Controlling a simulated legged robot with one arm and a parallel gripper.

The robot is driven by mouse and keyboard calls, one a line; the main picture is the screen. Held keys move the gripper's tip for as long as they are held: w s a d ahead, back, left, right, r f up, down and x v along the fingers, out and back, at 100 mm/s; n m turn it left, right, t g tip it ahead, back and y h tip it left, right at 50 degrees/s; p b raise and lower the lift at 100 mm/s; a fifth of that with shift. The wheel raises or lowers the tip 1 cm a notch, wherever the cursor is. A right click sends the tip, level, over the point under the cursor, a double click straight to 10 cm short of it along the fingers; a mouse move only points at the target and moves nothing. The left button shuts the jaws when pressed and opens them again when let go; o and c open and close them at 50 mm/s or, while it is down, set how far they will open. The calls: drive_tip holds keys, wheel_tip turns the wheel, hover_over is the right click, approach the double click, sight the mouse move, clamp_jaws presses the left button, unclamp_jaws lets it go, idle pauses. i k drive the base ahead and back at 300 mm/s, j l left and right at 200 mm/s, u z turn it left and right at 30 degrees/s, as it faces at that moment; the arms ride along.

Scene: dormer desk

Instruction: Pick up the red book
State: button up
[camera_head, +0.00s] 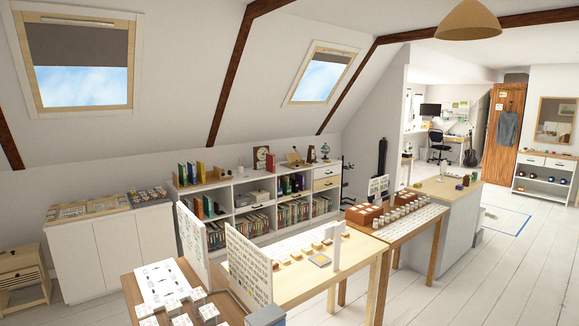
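A reddish book (201,171) stands upright on top of the long white shelf unit (245,181), at the right end of a short row beside green books (187,173). Another reddish-orange spine (198,208) shows in the upper left compartment of the same unit, near a blue one. They are small here, and I cannot tell for sure which is the red book. My gripper is not in view.
Tables with upright boards (248,266), small blocks and jars fill the foreground, between me and the shelf unit. A white cabinet (112,243) stands left of it, with a wooden stand (22,277) further left. Open plank floor (470,285) lies at the right.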

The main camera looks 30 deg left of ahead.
sight(270, 158)
drive_tip(key=u, duration=2.75)
drive_tip(key=i+j+u, duration=0.4)
drive_tip(key=i, duration=0.3)
drive_tip(key=i+u, duration=0.4)
drive_tip(key=i, duration=0.35)
drive_tip(key=i+l+z, duration=0.15)
drive_tip(key=i+z, duration=0.25)
drive_tip(key=i, duration=0.2)
drive_tip(key=i+z, duration=0.4)
drive_tip(key=i, duration=0.25)
drive_tip(key=i+j+z, duration=0.35)
drive_tip(key=i, duration=0.25)
drive_tip(key=i+z, duration=0.25)
drive_tip(key=i, duration=1.6)
drive_tip(key=i+z, duration=0.35)
drive_tip(key=i, duration=0.2)
drive_tip(key=i+j+z, duration=0.1)
drive_tip(key=i+z, duration=0.2)
drive_tip(key=i, duration=0.25)
drive_tip(key=i+j+z, duration=0.35)
drive_tip(key=i, duration=0.15)
drive_tip(key=i+l+z, duration=0.3)
drive_tip(key=z, duration=0.15)
drive_tip(key=i+l+z, duration=0.1)
drive_tip(key=i+z, duration=1.2)
drive_tip(key=i+j+z, duration=0.1)
drive_tip(key=i+z, duration=0.15)
drive_tip(key=i, duration=1.45)
